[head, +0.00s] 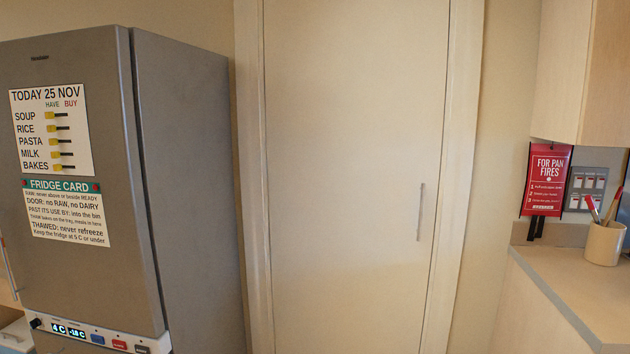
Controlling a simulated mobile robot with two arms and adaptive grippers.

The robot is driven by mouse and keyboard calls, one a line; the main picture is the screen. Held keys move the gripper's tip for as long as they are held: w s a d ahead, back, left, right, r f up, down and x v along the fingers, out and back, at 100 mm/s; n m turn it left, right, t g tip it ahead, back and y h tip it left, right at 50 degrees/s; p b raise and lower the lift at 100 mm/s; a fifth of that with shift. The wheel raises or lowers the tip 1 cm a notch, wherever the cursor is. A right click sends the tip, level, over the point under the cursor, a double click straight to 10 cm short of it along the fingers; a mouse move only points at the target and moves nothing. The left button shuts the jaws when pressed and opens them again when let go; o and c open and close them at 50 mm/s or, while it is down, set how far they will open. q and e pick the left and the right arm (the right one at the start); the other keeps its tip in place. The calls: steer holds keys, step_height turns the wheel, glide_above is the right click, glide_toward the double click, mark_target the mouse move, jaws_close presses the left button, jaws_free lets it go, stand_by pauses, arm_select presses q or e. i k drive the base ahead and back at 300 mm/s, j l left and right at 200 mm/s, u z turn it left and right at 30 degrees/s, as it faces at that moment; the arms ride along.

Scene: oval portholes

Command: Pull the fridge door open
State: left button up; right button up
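The grey fridge (100,190) stands at the left of the head view. Its upper door faces left of the camera and looks shut. A thin vertical handle (9,268) shows at the door's left edge, partly cut by the frame. A white list (52,132) headed "TODAY 25 NOV" and a "FRIDGE CARD" (68,212) are fixed on the door. A control panel (95,337) with lit readouts of 4 C and -18 C runs below the door. Neither of my grippers is in view.
A cream door (355,180) with a vertical handle (420,212) is closed in the middle. At the right are a counter (590,290), a pot of utensils (604,243), a red "FOR PAN FIRES" packet (546,180), a switch panel (587,188) and a wall cupboard (600,75).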

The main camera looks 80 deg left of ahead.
mark_target(76, 238)
steer(key=u, duration=4.1)
